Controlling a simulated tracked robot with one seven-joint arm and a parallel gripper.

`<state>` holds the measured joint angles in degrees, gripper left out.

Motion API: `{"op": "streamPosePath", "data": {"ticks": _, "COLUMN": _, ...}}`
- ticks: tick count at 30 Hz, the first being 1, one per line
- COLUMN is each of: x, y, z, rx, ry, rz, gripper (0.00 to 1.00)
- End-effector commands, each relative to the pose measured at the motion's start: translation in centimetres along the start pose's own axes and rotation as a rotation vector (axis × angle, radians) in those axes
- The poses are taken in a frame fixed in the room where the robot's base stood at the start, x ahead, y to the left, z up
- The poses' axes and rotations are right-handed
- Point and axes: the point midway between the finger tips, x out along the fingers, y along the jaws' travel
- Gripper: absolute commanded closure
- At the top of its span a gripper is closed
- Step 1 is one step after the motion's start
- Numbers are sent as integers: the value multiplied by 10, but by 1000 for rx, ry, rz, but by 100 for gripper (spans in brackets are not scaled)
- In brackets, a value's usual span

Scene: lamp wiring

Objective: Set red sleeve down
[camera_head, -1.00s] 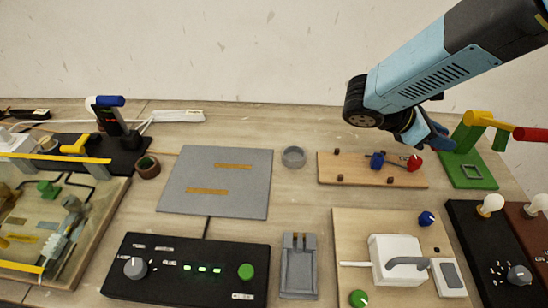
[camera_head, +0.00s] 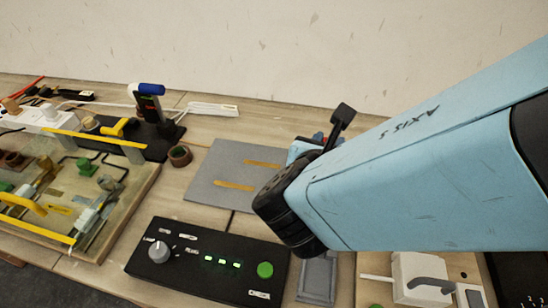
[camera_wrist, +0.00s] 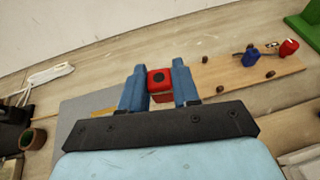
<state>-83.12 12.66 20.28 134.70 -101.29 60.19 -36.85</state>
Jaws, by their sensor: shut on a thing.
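The red sleeve (camera_wrist: 160,78) is a small block with a dark round hole in its face. In the wrist view my gripper (camera_wrist: 159,86) has its two blue fingers closed on the sleeve's left and right sides. The grey mat (camera_wrist: 72,106) with orange strips lies below and left of the fingers. The mat (camera_head: 205,187) also shows in the head view, its right part hidden behind my arm. Whether the sleeve touches any surface cannot be told. In the head view my arm hides most of the gripper.
A wooden board (camera_wrist: 230,77) to the right bears a blue piece (camera_wrist: 252,54) and another red piece (camera_wrist: 288,47). A black control box (camera_head: 205,262) stands in front of the mat. A brown round cup (camera_head: 180,156) stands left of the mat. A grey holder (camera_head: 317,282) is partly covered by my arm.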

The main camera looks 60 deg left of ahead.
Motion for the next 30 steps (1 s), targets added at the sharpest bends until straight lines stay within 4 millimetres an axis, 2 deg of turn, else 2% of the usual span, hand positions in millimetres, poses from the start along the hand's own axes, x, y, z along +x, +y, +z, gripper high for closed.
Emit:
{"op": "streamPosePath", "data": {"ticks": 1, "x": -18, "y": 15, "z": -6, "rx": -32, "ry": -1, "rz": 76, "gripper": 100}}
{"op": "streamPosePath", "data": {"ticks": 3, "x": -41, "y": 32, "z": -14, "rx": -72, "ry": 0, "rz": 172, "gripper": 100}}
{"op": "streamPosePath", "data": {"ticks": 9, "x": -94, "y": 63, "z": -36, "rx": -162, "ry": 0, "rz": 387, "gripper": 100}}
{"op": "streamPosePath", "data": {"ticks": 12, "x": -111, "y": 71, "z": -44, "rx": -188, "ry": 1, "rz": 450, "gripper": 100}}
{"op": "streamPosePath", "data": {"ticks": 15, "x": -120, "y": 75, "z": -49, "rx": -203, "ry": 2, "rz": 486, "gripper": 100}}
{"op": "streamPosePath", "data": {"ticks": 20, "x": -111, "y": 86, "z": -53, "rx": -208, "ry": 3, "rz": 499, "gripper": 100}}
{"op": "streamPosePath", "data": {"ticks": 30, "x": -60, "y": 126, "z": -60, "rx": -208, "ry": 2, "rz": 498, "gripper": 100}}
